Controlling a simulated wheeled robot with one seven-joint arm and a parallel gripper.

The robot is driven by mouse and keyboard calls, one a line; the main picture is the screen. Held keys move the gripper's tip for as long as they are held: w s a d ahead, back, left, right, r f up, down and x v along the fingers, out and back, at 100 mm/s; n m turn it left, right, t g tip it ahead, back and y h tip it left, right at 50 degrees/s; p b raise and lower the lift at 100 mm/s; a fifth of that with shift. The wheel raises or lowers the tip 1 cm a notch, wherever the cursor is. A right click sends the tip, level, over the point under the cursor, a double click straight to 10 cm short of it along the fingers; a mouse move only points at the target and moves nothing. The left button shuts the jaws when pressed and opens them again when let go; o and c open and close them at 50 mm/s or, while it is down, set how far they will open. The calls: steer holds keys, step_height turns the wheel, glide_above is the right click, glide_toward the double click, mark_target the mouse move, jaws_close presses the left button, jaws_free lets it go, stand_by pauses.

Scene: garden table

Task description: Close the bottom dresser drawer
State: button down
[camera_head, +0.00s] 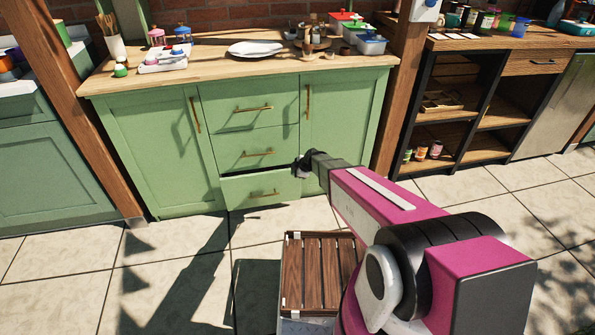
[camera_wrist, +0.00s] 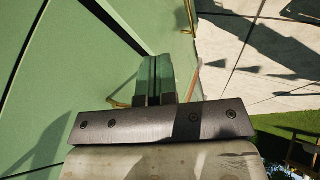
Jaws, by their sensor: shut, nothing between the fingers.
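My gripper (camera_head: 303,166) is at the dresser front, up and to the right of the bottom drawer's handle, by the drawer's upper right corner. In the wrist view my gripper's fingers (camera_wrist: 156,80) are together and empty, close to green fronts. A brass handle shows beside them. I cannot tell whether the fingers touch the drawer.
A wooden post (camera_head: 398,100) rises at the dresser's right, beside a black-framed shelf (camera_head: 440,110). The tiled floor (camera_head: 170,260) before the drawer is clear.

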mark_target(283, 174)
steer(key=w+a+f, duration=0.1)
steer(key=w+f, duration=0.1)
steer(key=w+a+f, duration=0.3)
steer(key=w+f, duration=0.1)
steer(key=shift+w+a, duration=0.3)
